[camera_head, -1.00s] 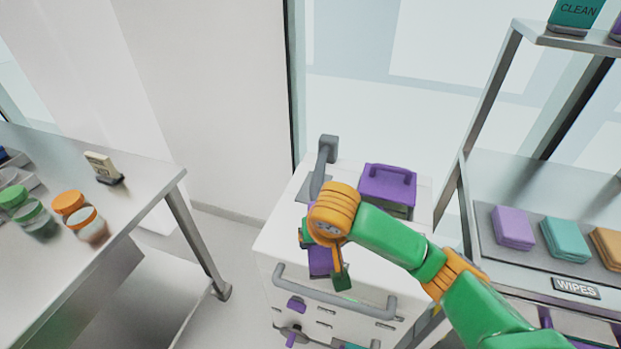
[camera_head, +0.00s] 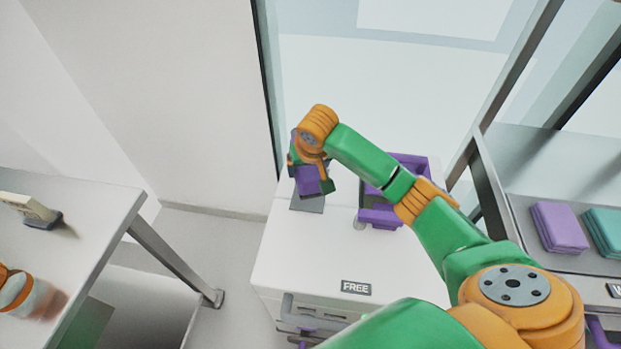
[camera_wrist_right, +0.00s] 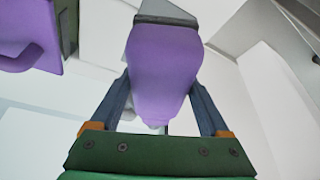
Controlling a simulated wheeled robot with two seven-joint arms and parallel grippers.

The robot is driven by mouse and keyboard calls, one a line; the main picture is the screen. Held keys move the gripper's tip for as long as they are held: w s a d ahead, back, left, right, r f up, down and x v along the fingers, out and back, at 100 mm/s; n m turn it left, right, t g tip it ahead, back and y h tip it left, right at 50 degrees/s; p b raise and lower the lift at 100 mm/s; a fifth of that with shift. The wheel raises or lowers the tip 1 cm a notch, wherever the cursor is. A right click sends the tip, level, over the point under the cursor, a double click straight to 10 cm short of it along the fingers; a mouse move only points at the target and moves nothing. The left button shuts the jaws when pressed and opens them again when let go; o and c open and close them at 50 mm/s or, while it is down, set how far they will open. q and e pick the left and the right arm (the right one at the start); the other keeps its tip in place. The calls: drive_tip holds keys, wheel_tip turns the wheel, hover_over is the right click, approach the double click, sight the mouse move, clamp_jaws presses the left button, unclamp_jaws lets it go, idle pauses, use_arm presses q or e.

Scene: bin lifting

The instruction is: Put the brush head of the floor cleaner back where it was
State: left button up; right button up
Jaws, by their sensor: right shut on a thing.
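My right gripper (camera_head: 308,180) is above the back left of the white cart top (camera_head: 300,255). It is shut on a purple thing, which shows between its two fingers in the right wrist view (camera_wrist_right: 163,75). That thing is rounded and has a dark strip across its far end. I cannot tell for certain whether it is the brush head. The floor cleaner cannot be made out with certainty. A second purple object with a raised handle (camera_head: 380,215) stands on the cart, partly behind my right arm. My left gripper is not in view.
A grey plate (camera_head: 307,204) lies on the cart below my right gripper. A FREE label (camera_head: 356,287) is near the cart's front edge. A metal table (camera_head: 95,215) is at left, and a shelf with folded wipes (camera_head: 560,228) is at right. The cart's front top is clear.

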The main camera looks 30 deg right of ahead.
sight(315, 167)
drive_tip(key=w+f, duration=0.1)
drive_tip(key=w+d+f, duration=0.1)
drive_tip(key=f, duration=0.1)
drive_tip(key=w+d+f, duration=0.1)
drive_tip(key=f, duration=0.1)
drive_tip(key=shift+d+b, duration=0.15)
drive_tip(key=shift+b, duration=0.2)
wheel_tip(315, 167, down, 3)
drive_tip(key=shift+d+r, duration=0.15)
drive_tip(key=shift+r, duration=0.05)
drive_tip(key=shift+w+f, duration=0.1)
drive_tip(key=shift+f, duration=0.1)
drive_tip(key=shift+f, duration=0.1)
drive_tip(key=o, duration=1.2)
drive_tip(key=shift+c, duration=0.2)
drive_tip(key=p+v, duration=0.2)
drive_tip(key=v, duration=1)
